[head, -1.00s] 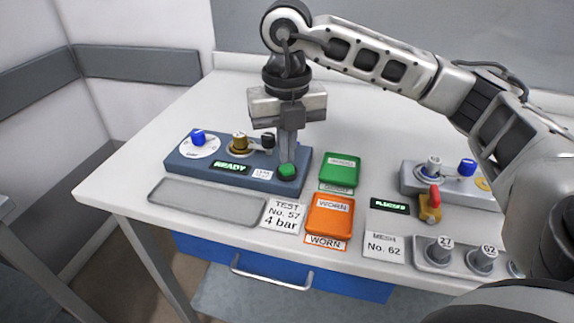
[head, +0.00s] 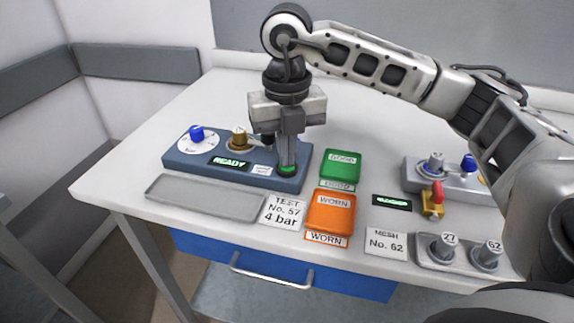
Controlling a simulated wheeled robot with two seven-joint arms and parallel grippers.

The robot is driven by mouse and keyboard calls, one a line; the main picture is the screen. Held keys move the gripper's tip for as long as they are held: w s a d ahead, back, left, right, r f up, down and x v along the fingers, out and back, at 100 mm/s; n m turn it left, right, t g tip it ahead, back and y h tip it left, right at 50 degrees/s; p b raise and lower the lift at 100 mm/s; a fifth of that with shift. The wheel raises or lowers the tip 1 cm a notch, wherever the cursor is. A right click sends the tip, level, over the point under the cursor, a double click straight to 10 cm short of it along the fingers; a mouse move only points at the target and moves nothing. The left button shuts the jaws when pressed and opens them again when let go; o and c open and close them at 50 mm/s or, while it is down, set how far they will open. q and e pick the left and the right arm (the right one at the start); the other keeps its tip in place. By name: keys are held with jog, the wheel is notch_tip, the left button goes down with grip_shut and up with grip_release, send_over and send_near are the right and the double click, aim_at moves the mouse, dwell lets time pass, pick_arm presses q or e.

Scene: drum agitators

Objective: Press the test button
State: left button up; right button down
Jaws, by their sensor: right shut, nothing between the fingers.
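A blue-grey test unit (head: 215,170) stands at the left of the table, with a blue knob (head: 196,133), a brass fitting (head: 239,138) and a lit display (head: 229,163) that reads READY. The green test button (head: 288,170) is at its right front corner. My right gripper (head: 288,165) points straight down with its fingers shut and empty. Its fingertips are right at the button and cover part of it; they seem to touch it. My left gripper is out of view.
A card (head: 284,211) reads TEST No. 57, 4 bar. A grey tray (head: 205,194) lies in front of the unit. A green GOOD box (head: 342,165) and an orange WORN box (head: 330,211) stand to the right. A second unit (head: 418,176) stands further right.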

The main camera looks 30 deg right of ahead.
dwell(0.3)
jog(key=shift+r+p, duration=2.7)
jog(key=shift+r, duration=0.75)
jog(key=shift+f, duration=0.1)
